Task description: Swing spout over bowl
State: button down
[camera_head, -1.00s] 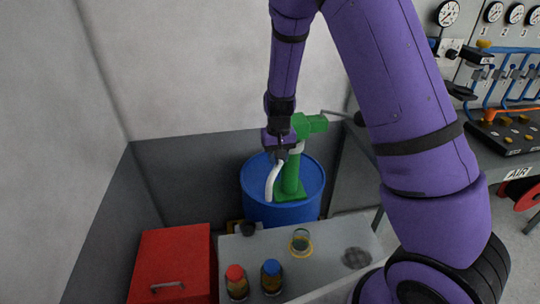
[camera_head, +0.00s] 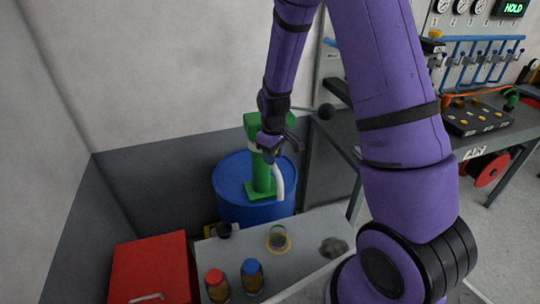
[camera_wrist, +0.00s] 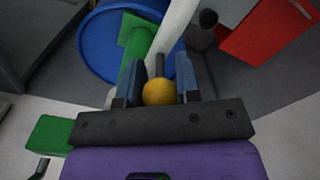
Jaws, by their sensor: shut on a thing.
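A green pump (camera_head: 262,176) stands upright on a blue drum (camera_head: 252,213). Its white curved spout (camera_head: 279,183) hangs down at the pump's right front side in the head view. The spout also shows in the wrist view (camera_wrist: 176,28). My gripper (camera_head: 270,147) is at the spout's upper end, just in front of the pump. In the wrist view my gripper (camera_wrist: 160,72) is shut on a yellow ball knob (camera_wrist: 158,92) with a grey stem. On the bench, a glass vessel (camera_head: 277,234) sits in a yellow ring; I cannot tell whether it is the bowl.
A grey bench (camera_head: 318,222) stands in front of the drum. It carries a red-capped bottle (camera_head: 217,285), a blue-capped bottle (camera_head: 252,275) and a dark grey patch (camera_head: 333,247). A red box (camera_head: 152,268) is at left. A lever with a black knob (camera_head: 325,111) juts out behind.

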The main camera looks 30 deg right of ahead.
jog(key=shift+d, duration=0.1)
jog(key=c, duration=0.8)
grip_release()
jog(key=shift+d, duration=0.1)
notch_tip(320, 180, up, 11)
jog(key=shift+f, duration=0.1)
